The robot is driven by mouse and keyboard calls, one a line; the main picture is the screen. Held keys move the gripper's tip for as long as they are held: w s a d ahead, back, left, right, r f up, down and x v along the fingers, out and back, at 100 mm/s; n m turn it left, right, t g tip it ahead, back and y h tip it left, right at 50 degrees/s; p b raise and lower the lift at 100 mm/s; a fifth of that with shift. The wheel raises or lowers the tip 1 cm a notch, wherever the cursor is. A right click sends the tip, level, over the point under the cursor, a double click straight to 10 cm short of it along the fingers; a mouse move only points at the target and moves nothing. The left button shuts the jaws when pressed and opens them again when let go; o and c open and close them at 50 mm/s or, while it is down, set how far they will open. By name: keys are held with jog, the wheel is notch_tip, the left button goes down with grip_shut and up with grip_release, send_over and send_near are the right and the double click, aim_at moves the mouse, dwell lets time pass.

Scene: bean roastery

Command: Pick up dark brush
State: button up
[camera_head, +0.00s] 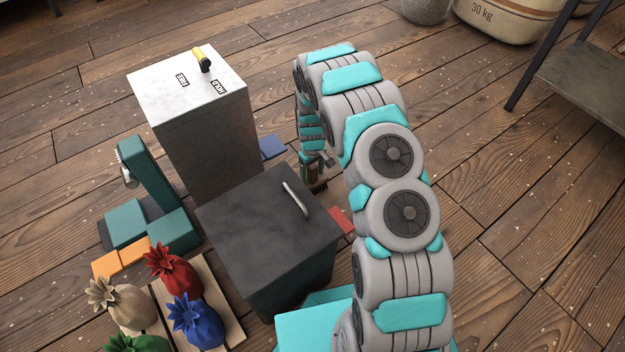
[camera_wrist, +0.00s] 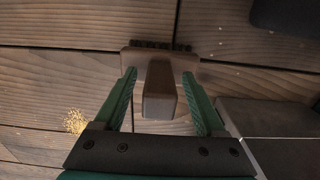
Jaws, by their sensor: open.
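The dark brush (camera_wrist: 160,63) lies under my gripper (camera_wrist: 159,76) in the wrist view. It has a brown-grey head, a row of dark bristles along its far edge and a block-like handle pointing towards me. The green fingers stand open on either side of the handle, with small gaps visible. Whether they touch the head is unclear. In the head view my gripper (camera_head: 317,163) points down near the floor, right of the white-topped cabinet. The brush is mostly hidden there by my arm.
The white-topped cabinet (camera_head: 205,135) and a dark lidded box (camera_head: 255,225) stand left of my gripper. A red patch (camera_head: 341,220) and a blue patch (camera_head: 272,147) lie nearby. Coloured sacks (camera_head: 170,272) sit lower left. A grey surface (camera_wrist: 270,120) is close on the wrist view's right.

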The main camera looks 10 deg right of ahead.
jog(key=shift+c, duration=0.3)
grip_shut()
dwell(0.3)
